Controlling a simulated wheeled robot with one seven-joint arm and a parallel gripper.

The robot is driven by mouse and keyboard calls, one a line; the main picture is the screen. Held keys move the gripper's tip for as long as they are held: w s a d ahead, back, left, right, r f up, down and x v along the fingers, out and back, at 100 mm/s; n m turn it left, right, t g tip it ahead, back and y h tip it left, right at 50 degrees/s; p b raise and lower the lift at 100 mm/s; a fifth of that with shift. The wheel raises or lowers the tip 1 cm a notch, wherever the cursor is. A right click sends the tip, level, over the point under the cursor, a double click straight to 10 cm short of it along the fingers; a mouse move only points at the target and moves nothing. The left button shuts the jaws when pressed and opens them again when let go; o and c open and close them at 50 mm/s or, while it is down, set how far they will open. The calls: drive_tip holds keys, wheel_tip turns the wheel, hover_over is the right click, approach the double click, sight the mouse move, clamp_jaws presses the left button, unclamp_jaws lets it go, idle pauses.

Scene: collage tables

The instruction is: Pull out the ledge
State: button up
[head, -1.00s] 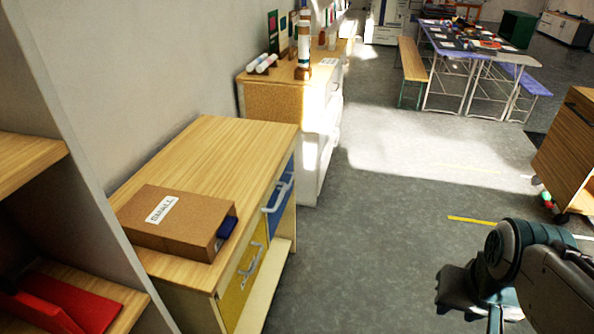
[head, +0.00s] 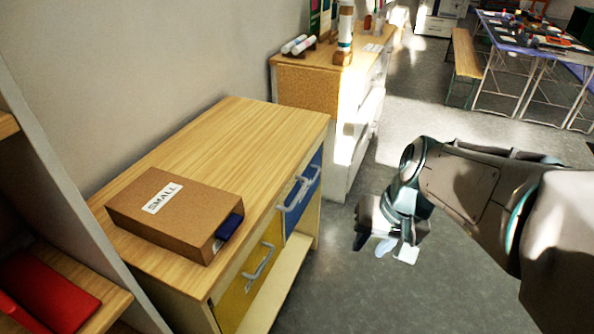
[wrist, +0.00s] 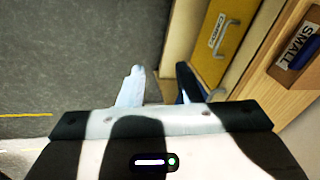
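A wooden cabinet (head: 235,125) stands against the wall in the head view. Its front has a yellow panel (head: 240,292) and a blue panel (head: 310,178), each with a grey bar handle. The yellow panel also shows in the wrist view (wrist: 212,68). A pale wood ledge-like strip (head: 284,272) runs along the bottom of the front; I cannot tell whether it is the ledge named. My gripper (head: 397,250) is right of the cabinet, apart from it. In the wrist view its two fingers (wrist: 161,80) stand apart with nothing between them.
A brown box (head: 170,215) marked SMALL, with something dark blue in its end, lies on the cabinet top. A shelf with a red item (head: 50,290) is at left. Another cabinet (head: 318,90) stands behind. Grey floor (head: 345,300) is open below my gripper.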

drive_tip(key=w+a+f+m+y+b, duration=0.1)
drive_tip(key=w+a+f+y+b, duration=0.2)
drive_tip(key=w+f+b, duration=0.25)
drive_tip(key=w+a+f+y+b, duration=0.2)
drive_tip(key=w+f+y+b, duration=0.25)
drive_tip(key=w, duration=0.25)
drive_tip(key=m+t+y+b, duration=0.2)
drive_tip(key=t+y+b, duration=0.25)
drive_tip(key=b, duration=0.25)
approach(301, 194)
drive_tip(key=shift+g, duration=0.25)
drive_tip(key=b+x, duration=0.1)
drive_tip(key=x, duration=0.9)
drive_tip(key=shift+w+a+b, duration=0.25)
drive_tip(key=shift+w+b, duration=0.05)
clamp_jaws()
